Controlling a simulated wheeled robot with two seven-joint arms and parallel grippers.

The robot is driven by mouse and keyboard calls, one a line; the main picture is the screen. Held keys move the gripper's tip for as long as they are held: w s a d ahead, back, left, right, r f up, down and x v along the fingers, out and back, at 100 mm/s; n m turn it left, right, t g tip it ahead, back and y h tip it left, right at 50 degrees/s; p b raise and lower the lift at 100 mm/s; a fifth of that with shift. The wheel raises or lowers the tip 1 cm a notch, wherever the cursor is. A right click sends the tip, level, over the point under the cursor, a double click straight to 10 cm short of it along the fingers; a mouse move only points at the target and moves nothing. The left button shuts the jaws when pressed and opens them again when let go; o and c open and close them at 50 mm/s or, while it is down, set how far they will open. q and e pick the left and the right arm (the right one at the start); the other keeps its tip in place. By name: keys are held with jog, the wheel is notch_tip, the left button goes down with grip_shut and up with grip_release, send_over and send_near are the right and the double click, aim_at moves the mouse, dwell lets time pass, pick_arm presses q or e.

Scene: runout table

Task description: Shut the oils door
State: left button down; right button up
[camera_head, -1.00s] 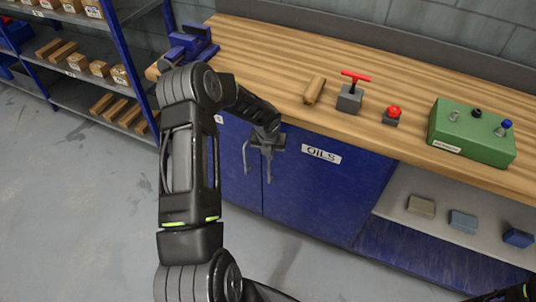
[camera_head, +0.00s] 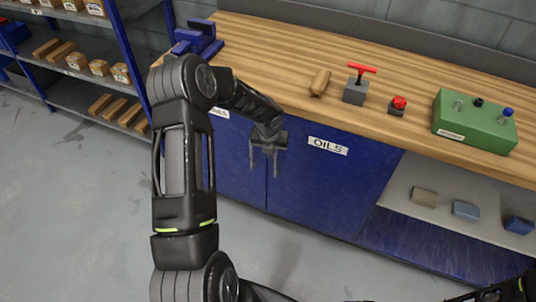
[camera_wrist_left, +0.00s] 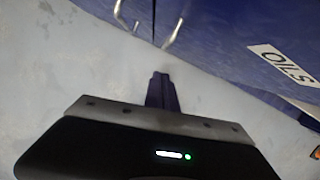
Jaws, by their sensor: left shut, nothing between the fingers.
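The oils door (camera_head: 320,185) is the blue cabinet door with the white OILS label (camera_head: 328,145), under the wooden bench top. It looks about flush with the blue door to its left (camera_head: 240,170); a small gap cannot be ruled out. My left gripper (camera_head: 266,148) is at the seam between the two doors, by their upright handles. In the left wrist view its fingers (camera_wrist_left: 161,85) are together and empty, and the OILS label (camera_wrist_left: 284,65) is at the right. Whether the fingers touch the door cannot be told. My right gripper is not clearly in view.
The bench top (camera_head: 290,60) holds a blue vise (camera_head: 197,38), a wooden piece (camera_head: 320,82), a red-handled block (camera_head: 356,85), a red button (camera_head: 398,104) and a green box (camera_head: 470,122). An open shelf (camera_head: 400,205) lies right of the door. The floor in front is clear.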

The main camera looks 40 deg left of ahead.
pick_arm(q)
jog(key=v, duration=0.7)
jog(key=shift+w+r, duration=0.2)
jog(key=shift+r, duration=0.2)
